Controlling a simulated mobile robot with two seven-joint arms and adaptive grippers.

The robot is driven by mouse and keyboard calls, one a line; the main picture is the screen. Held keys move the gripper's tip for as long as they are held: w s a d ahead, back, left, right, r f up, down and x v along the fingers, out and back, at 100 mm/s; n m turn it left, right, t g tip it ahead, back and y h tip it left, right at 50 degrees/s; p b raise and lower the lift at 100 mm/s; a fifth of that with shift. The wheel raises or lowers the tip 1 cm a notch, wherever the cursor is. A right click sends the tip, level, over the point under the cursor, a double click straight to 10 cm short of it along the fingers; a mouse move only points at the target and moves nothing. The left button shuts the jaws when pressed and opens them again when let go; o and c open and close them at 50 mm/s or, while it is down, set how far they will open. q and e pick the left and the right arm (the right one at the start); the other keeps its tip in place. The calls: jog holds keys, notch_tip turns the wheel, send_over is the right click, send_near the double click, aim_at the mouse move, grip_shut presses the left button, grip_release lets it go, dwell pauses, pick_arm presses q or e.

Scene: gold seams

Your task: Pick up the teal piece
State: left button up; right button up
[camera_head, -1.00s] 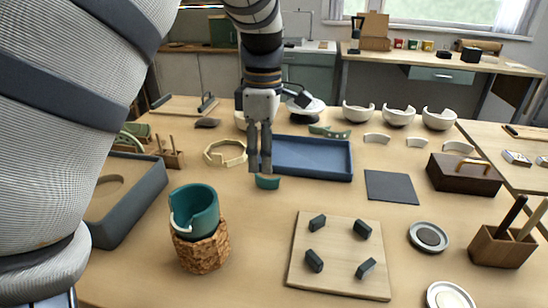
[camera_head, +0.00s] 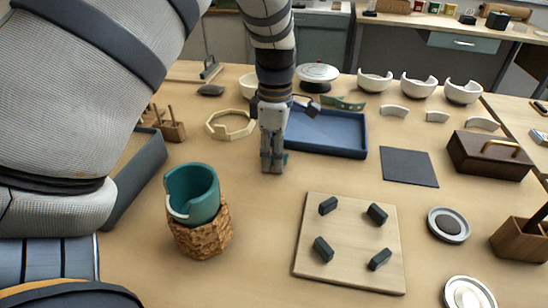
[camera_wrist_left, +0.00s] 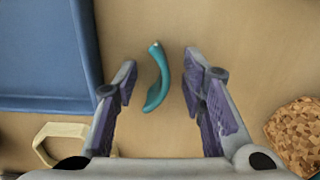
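The teal piece (camera_wrist_left: 158,80) is a small curved shard on the wooden table. In the left wrist view it lies between the two open fingers of my left gripper (camera_head: 271,166), with a gap on each side. In the head view the gripper points straight down over it and hides nearly all of it; a teal sliver shows at the right of the fingers. My right gripper is not in view.
A blue tray (camera_head: 360,153) lies just behind and right of the gripper. A cream octagonal ring (camera_head: 211,130) is behind left. A wooden board (camera_head: 345,236) with several dark pegs is in front right. A dark mat (camera_head: 409,167) lies farther right. Bare table surrounds the shard.

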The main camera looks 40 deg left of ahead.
pick_arm(q)
grip_shut()
jog(key=shift+r, duration=0.1)
